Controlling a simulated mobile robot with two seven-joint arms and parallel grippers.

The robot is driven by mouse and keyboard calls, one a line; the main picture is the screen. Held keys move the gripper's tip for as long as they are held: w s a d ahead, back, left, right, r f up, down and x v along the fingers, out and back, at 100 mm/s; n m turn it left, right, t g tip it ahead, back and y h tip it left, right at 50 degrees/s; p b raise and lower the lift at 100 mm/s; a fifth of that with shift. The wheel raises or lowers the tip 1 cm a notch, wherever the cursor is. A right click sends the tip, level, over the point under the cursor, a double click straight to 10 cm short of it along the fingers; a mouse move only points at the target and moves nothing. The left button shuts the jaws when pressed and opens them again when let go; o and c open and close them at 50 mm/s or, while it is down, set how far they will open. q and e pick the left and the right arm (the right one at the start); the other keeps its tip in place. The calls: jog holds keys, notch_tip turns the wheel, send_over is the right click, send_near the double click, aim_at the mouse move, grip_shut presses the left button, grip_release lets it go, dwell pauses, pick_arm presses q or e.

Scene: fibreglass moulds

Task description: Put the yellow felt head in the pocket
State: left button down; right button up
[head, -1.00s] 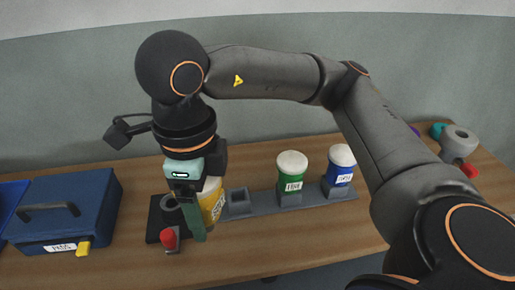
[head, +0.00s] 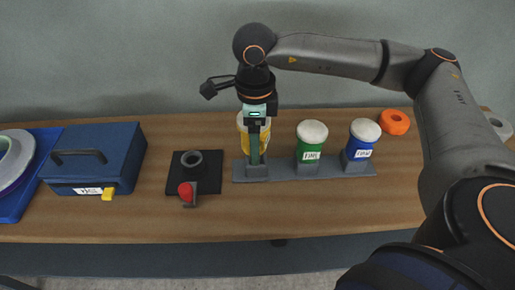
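The yellow felt head (head: 243,143) is upright at the left end of the grey rack (head: 283,173), over or in the leftmost pocket (head: 257,172). The gripper looks shut on the head. The finger hides the middle of the head and its lower end, so I cannot tell whether it is fully seated. My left gripper is not in view.
A green head (head: 311,146) and a blue head (head: 359,144) stand in the rack to the right. A dark plate (head: 178,170) with a ring and a red-tipped part lies left. A blue box (head: 120,160) and orange ring (head: 394,122) flank them. The front table strip is clear.

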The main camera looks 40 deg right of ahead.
jog(key=shift+w+d+f, duration=0.3)
jog(key=shift+d+f, duration=0.05)
jog(key=shift+f, duration=0.15)
jog(key=f, duration=0.3)
jog(key=shift+w+d+f, duration=0.1)
jog(key=shift+w+d, duration=0.05)
jog(key=shift+d, duration=0.1)
jog(key=shift+f, duration=0.25)
jog(key=shift+f, duration=0.2)
jog(key=o, duration=1.6)
jog(key=shift+c, duration=0.2)
notch_tip(320, 180, up, 12)
jog(key=shift+r, duration=0.25)
